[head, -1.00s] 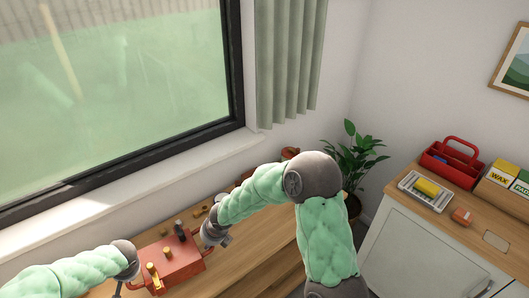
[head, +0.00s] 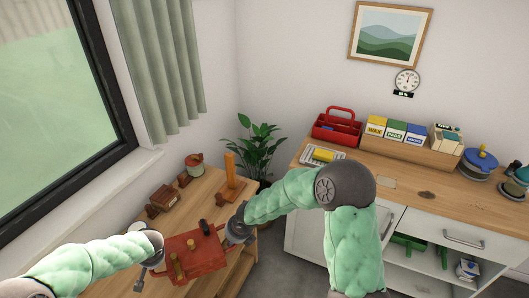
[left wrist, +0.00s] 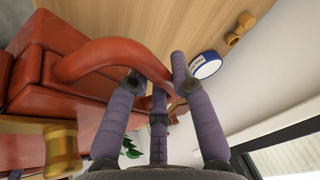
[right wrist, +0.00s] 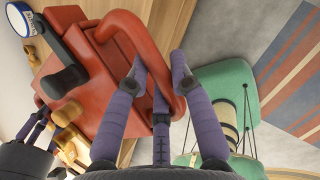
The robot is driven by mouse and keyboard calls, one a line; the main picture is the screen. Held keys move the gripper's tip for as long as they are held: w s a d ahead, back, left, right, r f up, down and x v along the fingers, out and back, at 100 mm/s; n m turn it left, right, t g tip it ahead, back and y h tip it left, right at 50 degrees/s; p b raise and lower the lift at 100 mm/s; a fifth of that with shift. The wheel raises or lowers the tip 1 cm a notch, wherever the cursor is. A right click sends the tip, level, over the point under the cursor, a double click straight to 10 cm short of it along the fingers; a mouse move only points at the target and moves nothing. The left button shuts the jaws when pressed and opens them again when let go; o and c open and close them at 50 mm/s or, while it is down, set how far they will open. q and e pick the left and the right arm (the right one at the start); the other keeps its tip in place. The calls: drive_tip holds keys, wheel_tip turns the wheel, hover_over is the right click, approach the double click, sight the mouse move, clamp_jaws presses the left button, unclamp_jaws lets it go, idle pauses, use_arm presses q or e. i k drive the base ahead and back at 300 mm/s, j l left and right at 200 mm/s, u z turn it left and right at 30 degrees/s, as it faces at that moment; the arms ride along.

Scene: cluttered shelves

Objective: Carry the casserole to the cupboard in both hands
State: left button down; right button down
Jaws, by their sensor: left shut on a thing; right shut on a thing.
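My left gripper (left wrist: 158,74) is shut on one red handle (left wrist: 110,50). My right gripper (right wrist: 160,66) is shut on the other handle (right wrist: 128,28). The casserole's underside is hidden, so I cannot tell its height above the table. The white cupboard (head: 310,238) is at the right, with an open compartment holding green items (head: 408,242).
The wooden table (head: 180,215) carries brown items and an upright orange-brown post (head: 231,168). A potted plant (head: 258,145) stands in the corner. The cupboard top holds a red caddy (head: 337,127), boxes (head: 396,130) and a blue-lidded pot (head: 481,160). Grey floor shows between table and cupboard.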

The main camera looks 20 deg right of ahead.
sight(411, 180)
drive_tip(key=z, duration=1.15)
drive_tip(key=i+l+z, duration=0.15)
drive_tip(key=l, duration=0.2)
drive_tip(key=l+z, duration=0.2)
drive_tip(key=i+l+z, duration=0.15)
drive_tip(key=l, duration=0.25)
drive_tip(key=i, duration=0.05)
